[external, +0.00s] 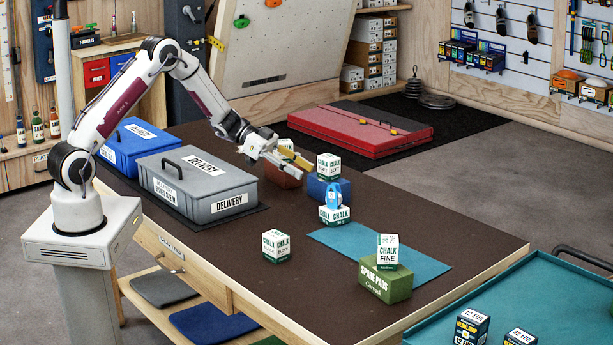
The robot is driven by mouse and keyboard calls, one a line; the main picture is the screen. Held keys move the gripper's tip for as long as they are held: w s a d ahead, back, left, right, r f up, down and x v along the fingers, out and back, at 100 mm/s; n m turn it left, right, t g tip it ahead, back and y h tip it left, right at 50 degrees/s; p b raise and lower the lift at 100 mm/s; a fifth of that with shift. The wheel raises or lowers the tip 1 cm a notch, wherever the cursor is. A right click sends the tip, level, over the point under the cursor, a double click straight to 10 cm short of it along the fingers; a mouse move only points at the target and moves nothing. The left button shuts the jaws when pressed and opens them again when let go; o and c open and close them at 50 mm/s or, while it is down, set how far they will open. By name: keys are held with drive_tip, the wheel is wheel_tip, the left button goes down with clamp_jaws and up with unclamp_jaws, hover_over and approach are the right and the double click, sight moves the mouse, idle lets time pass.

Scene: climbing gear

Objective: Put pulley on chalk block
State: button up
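A small blue pulley (334,197) stands upright on top of a white and green chalk block (335,215), near the back left corner of the teal mat. The pulley appears to touch the block's top. My gripper (306,171) is above and to the left of the pulley, clear of it. Its two fingers look apart, with nothing visible between them. Other chalk blocks are in view: one (276,246) on the bare tabletop, one (328,166) on a blue box, and one (388,246) on a green box.
The teal mat (345,240) has clear space in its middle. The blue box (318,188) and a brown-red box (280,175) stand close behind the pulley. The green box (385,284) stands at the mat's front. A grey delivery case (195,190) sits at left.

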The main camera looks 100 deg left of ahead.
drive_tip(key=d+r+n+y, duration=0.1)
drive_tip(key=d+r+y, duration=0.25)
drive_tip(key=r, duration=0.65)
drive_tip(key=d+r+n+y, duration=0.2)
drive_tip(key=r+y, duration=0.3)
drive_tip(key=r, duration=0.5)
drive_tip(key=s+d+r+n+g, duration=0.1)
drive_tip(key=s+d+g, duration=0.1)
drive_tip(key=s+d, duration=0.55)
drive_tip(key=s+d+r+n+g, duration=0.15)
drive_tip(key=s+d, duration=0.25)
drive_tip(key=s, duration=0.6)
drive_tip(key=s+d+f+g+h, duration=0.1)
drive_tip(key=s+d+f, duration=0.2)
drive_tip(key=s+d, duration=0.3)
drive_tip(key=s+d+f+m+g+h, duration=0.1)
drive_tip(key=s+d+f+g+h, duration=0.1)
drive_tip(key=s+d, duration=0.5)
drive_tip(key=s+f, duration=0.1)
drive_tip(key=s, duration=0.4)
drive_tip(key=shift+s+d, duration=0.2)
drive_tip(key=shift+s, duration=0.05)
drive_tip(key=shift+f+h, duration=0.1)
drive_tip(key=shift+h, duration=0.15)
